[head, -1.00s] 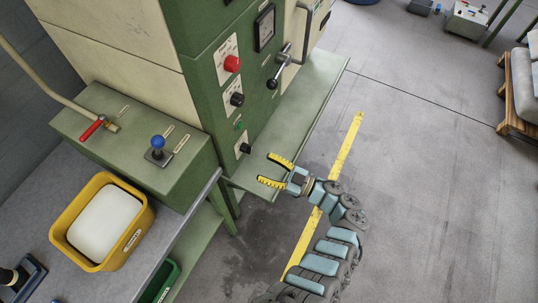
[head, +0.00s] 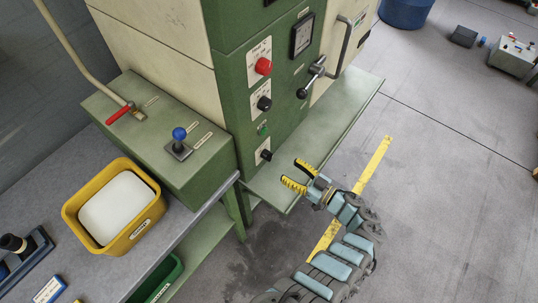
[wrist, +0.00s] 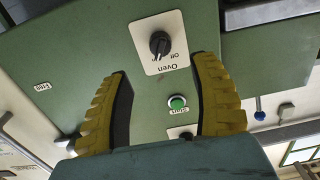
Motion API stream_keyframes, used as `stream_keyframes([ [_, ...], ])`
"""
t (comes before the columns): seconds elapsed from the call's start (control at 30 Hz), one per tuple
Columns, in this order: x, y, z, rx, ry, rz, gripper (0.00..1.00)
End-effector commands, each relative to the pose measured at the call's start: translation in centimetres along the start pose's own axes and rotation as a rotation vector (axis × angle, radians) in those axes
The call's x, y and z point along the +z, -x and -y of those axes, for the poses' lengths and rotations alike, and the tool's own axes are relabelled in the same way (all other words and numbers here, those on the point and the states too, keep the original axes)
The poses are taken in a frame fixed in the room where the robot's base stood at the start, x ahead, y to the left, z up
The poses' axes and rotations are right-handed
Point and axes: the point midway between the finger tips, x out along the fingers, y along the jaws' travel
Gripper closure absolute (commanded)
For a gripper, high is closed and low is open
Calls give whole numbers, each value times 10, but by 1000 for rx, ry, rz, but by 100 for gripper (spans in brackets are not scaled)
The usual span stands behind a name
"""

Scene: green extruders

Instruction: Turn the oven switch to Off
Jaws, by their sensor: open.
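The oven switch (wrist: 160,43) is a black rotary knob on a white plate marked "Oven" and "Off", shown upside down in the wrist view. In the head view, the oven switch (head: 265,155) is the lowest knob on the green cabinet front. My gripper (head: 292,173) has yellow ribbed fingers. It is open and empty, to the right of the switch and apart from it. In the wrist view, my gripper (wrist: 162,68) has its fingers spread, with the switch beyond the gap between them.
A green start button (head: 264,130), another black knob (head: 264,103) and a red button (head: 263,66) sit above the switch. A lever (head: 311,78) juts out at upper right. A green ledge (head: 340,120) runs below the panel. A yellow bin (head: 150,236) stands on the left bench.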

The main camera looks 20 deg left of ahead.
Motion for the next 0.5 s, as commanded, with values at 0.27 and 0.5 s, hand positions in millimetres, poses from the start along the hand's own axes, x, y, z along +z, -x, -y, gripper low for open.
stream_keyframes([
  [0.27,-1,-49,0,-2,3,-1,38],
  [0.5,-1,-82,0,-1,3,-2,38],
])
